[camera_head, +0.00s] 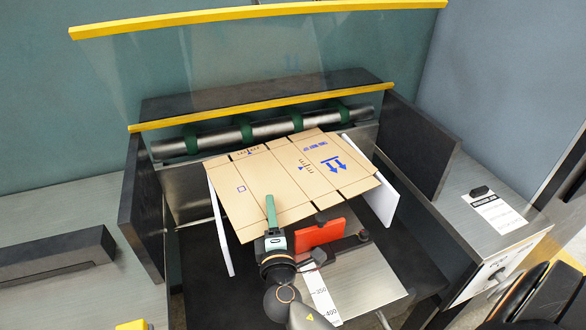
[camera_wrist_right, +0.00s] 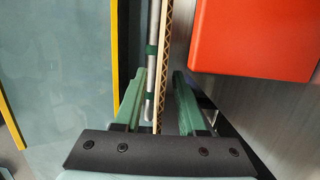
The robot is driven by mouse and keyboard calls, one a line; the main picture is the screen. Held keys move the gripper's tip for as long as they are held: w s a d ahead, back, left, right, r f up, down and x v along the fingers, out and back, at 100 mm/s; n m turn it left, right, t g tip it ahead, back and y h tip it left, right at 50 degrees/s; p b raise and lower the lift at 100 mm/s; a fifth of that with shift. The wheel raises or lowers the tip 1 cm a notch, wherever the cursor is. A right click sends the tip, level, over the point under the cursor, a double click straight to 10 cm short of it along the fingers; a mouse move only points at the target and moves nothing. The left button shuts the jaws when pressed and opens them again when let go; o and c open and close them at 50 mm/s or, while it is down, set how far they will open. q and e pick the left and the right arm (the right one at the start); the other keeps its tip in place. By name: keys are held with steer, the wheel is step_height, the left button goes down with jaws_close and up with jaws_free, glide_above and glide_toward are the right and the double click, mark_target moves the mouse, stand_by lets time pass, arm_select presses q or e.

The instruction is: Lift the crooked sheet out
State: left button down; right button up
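The crooked sheet is a brown cardboard blank (camera_head: 290,175) with blue print, lying skewed in the feed bay below the roller. My right gripper (camera_head: 271,212) is at its near edge, with one green finger showing above the board. In the right wrist view the sheet's corrugated edge (camera_wrist_right: 165,50) runs between the two green fingers of the right gripper (camera_wrist_right: 163,88). The fingers stand apart, with a clear gap on the right side of the board. The lower finger is hidden in the head view. My left gripper is not in view.
A red block (camera_head: 319,233) stands just right of my right gripper; it also shows in the right wrist view (camera_wrist_right: 255,38). White side guides (camera_head: 221,228) flank the sheet. A roller (camera_head: 275,129) and a yellow-edged clear guard (camera_head: 262,107) are behind. Dark side walls bound the bay.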

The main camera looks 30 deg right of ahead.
steer(key=shift+c, duration=0.3)
jaws_close()
stand_by(1.1)
